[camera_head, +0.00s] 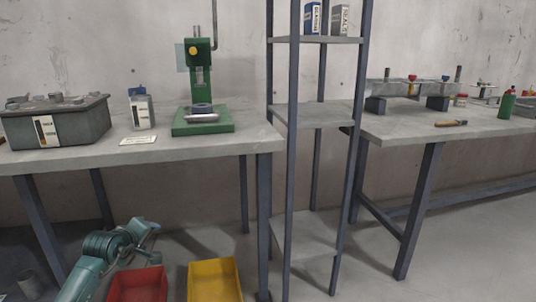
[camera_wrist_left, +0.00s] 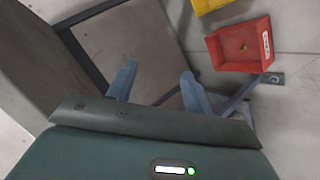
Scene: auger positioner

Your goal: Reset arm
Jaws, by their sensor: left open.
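My left arm comes in at the lower left of the head view, low beside the bench's front edge. Its left gripper (camera_head: 148,227) is above and behind the red bin as pictured. In the left wrist view the two blue fingers of the left gripper (camera_wrist_left: 158,75) stand apart with nothing between them. My right gripper is in neither view.
A red bin (camera_head: 139,285) and a yellow bin (camera_head: 214,281) stand on the floor; the red bin (camera_wrist_left: 240,46) also shows in the wrist view. The left bench (camera_head: 90,158) holds a green press (camera_head: 203,118) and a grey box (camera_head: 60,122). A shelf rack (camera_head: 313,112) stands beside it.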

